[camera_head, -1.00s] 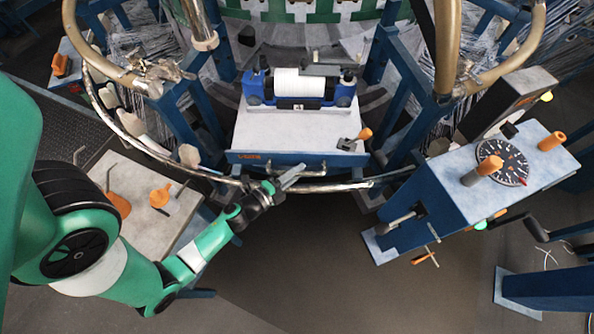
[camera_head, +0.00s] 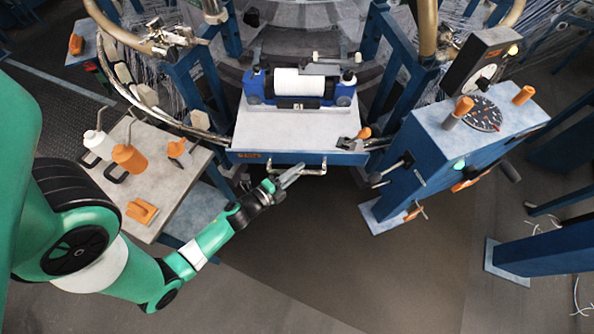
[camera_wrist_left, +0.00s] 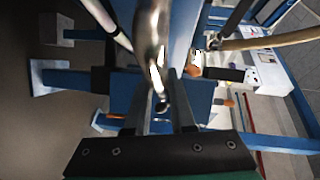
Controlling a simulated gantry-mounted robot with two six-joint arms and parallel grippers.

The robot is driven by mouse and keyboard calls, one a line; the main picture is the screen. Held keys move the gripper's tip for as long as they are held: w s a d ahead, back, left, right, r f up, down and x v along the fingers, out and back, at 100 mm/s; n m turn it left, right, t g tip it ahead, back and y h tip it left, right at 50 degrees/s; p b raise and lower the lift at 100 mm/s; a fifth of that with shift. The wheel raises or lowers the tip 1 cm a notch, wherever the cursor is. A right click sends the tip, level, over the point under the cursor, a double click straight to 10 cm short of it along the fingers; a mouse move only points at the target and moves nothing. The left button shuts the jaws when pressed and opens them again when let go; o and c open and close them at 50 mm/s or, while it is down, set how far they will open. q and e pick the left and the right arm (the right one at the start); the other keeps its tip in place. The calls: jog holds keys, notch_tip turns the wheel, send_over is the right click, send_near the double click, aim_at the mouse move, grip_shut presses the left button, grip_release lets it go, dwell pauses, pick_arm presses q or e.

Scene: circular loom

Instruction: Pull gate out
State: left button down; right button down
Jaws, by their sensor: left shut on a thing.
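The gate (camera_head: 290,157) looks to be the grey-topped drawer with a blue front edge in the middle of the head view. A bent metal handle (camera_head: 312,170) sticks out below its front. The blue shuttle with a white roll (camera_head: 300,82) sits on top. My left gripper (camera_head: 290,177) is at the left part of the handle. In the left wrist view my left gripper (camera_wrist_left: 162,92) is shut on a shiny metal tube (camera_wrist_left: 152,35), which appears to be this handle. The exact contact is small in the head view. My right gripper is in neither view.
A side table (camera_head: 165,185) with white and orange bottles and orange tools stands at left. A blue console (camera_head: 465,140) with a dial and orange knobs stands at right. A curved metal rail (camera_head: 150,105) runs in from the left towards the drawer. The floor in front is clear.

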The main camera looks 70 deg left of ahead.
pick_arm(q)
jog(key=shift+r, duration=0.15)
jog(key=c, duration=1.2)
grip_release()
jog(key=o, duration=0.4)
jog(key=shift+d, duration=0.15)
jog(key=shift+o, duration=0.2)
jog(key=p+v, duration=0.4)
jog(key=v, duration=0.7)
jog(key=shift+s+d, duration=0.15)
jog(key=shift+s, duration=0.2)
